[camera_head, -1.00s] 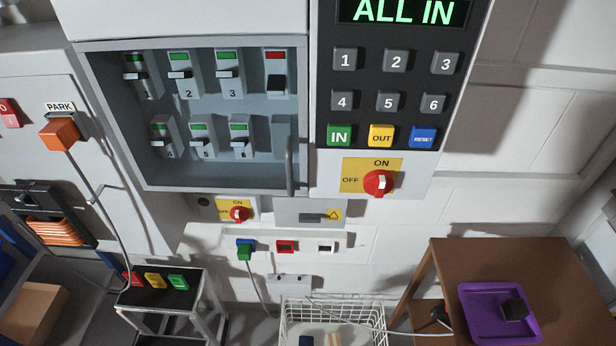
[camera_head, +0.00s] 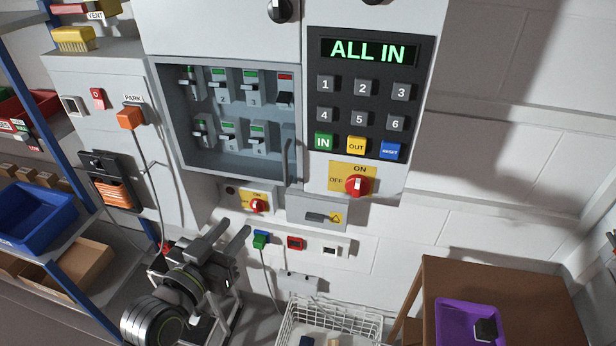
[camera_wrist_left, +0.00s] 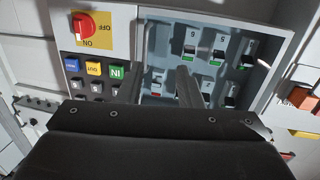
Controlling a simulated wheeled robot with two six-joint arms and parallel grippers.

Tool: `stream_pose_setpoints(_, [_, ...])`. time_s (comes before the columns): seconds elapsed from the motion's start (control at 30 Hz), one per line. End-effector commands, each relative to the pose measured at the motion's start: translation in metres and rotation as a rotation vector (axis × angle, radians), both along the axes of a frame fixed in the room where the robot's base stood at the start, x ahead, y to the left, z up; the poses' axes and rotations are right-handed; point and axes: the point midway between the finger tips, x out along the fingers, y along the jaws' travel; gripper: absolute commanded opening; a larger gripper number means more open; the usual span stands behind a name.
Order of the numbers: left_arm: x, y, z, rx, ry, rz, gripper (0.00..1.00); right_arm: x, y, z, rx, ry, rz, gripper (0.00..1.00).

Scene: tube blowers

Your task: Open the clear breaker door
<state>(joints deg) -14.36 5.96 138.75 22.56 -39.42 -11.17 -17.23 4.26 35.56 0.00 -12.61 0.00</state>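The breaker box (camera_head: 166,110) is on the wall panel, and its breakers show through its front. The clear door itself is hard to make out. Its grey vertical handle (camera_head: 288,162) stands at the right edge of the box, and the door looks closed. My left gripper (camera_head: 231,234) is below the box, lower and to the left of the handle, apart from it. Its two fingers are spread with nothing between them. The left wrist view shows the gripper (camera_wrist_left: 161,82) open, with the box appearing upside down beyond it. My right gripper is in neither view.
A keypad panel (camera_head: 314,94) reading ALL IN is right of the box, with a red rotary switch (camera_head: 357,186) below. Under the box are a smaller red switch (camera_head: 257,206) and a green plug (camera_head: 261,240). A wire basket (camera_head: 290,320) and brown table (camera_head: 550,300) stand below.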

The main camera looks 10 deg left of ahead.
Motion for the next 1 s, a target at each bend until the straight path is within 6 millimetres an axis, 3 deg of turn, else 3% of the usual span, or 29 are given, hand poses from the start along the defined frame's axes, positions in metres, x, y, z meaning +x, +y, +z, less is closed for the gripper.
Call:
stream_pose_setpoints(0.03, [-0.006,-0.003,0.017,0.001,-0.029,-0.011,0.32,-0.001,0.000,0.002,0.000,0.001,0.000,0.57])
stream_pose_setpoints(0.1, [-0.011,-0.006,0.030,0.003,-0.055,-0.021,0.32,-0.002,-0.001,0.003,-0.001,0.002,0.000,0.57])
stream_pose_setpoints(0.37, [-0.005,-0.011,0.036,0.003,-0.075,-0.030,0.32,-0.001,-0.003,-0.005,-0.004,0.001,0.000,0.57])
stream_pose_setpoints(0.57, [0.018,-0.016,0.036,0.002,-0.075,-0.028,0.32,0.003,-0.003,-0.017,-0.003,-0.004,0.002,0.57])
stream_pose_setpoints(0.6, [0.027,-0.018,0.041,-0.001,-0.071,-0.027,0.32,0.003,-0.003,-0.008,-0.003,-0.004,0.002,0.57])
stream_pose_setpoints(1.0, [0.101,-0.036,0.041,0.001,-0.068,-0.028,0.32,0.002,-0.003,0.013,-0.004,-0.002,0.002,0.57])
